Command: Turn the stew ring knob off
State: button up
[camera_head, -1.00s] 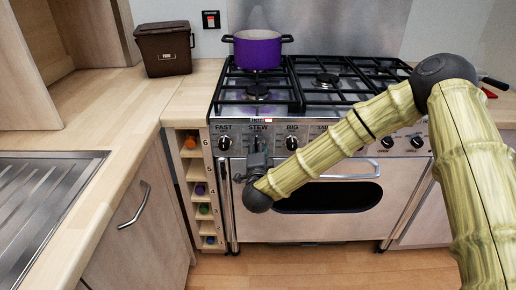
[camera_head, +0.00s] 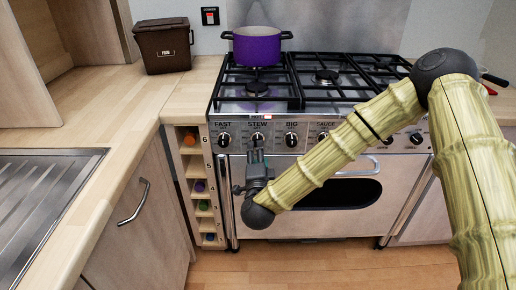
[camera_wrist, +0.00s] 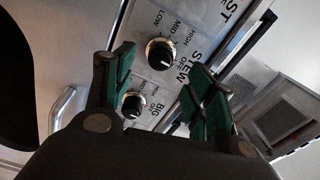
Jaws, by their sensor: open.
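The stew ring knob (camera_head: 257,138) is a round black knob with a silver rim, under the "STEW" label on the cooker's front panel. It also shows in the wrist view (camera_wrist: 160,53), beyond and between my fingertips, beside its printed "OFF", "HIGH", "MID" and "LOW" labels. I cannot tell its exact setting. My gripper (camera_head: 256,153) is open and empty, just below the knob in the head view. Its two green-padded fingers (camera_wrist: 160,68) are spread apart in the wrist view, with no contact on the knob visible.
The big ring knob (camera_head: 291,139) is to the right and the fast knob (camera_head: 224,139) to the left. A purple pot (camera_head: 257,47) stands on the rear left of the hob. The oven door handle (camera_head: 350,168) lies below the panel. A brown bin (camera_head: 162,45) stands on the left worktop.

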jog(key=s, duration=0.5)
jog(key=shift+s, duration=0.4)
jog(key=s+d+f+n+g+y, duration=0.1)
jog(key=s+f+n+g, duration=0.25)
jog(key=f, duration=0.45)
jog(key=s+d+f+n+g+y, duration=0.1)
jog(key=s+f+n+g+y, duration=0.2)
jog(key=f, duration=0.6)
jog(key=s+d+f+n+g+h, duration=0.1)
jog(key=s+d+f+n+g, duration=0.25)
jog(key=s+f, duration=0.5)
jog(key=s+d+f+n+g+h, duration=0.1)
jog(key=s+d+f+n+g, duration=0.1)
jog(key=s+d+f, duration=0.45)
jog(key=s+d+f+n+g+h, duration=0.1)
jog(key=s+d+f+n+g, duration=0.15)
jog(key=s+d, duration=0.45)
jog(key=s+d+f+n+g+h, duration=0.1)
jog(key=s+d+f+g, duration=0.2)
jog(key=s, duration=0.8)
notch_tip(320, 180, up, 14)
jog(key=p, duration=1.3)
jog(key=shift+d, duration=0.3)
jog(key=shift+g, duration=0.25)
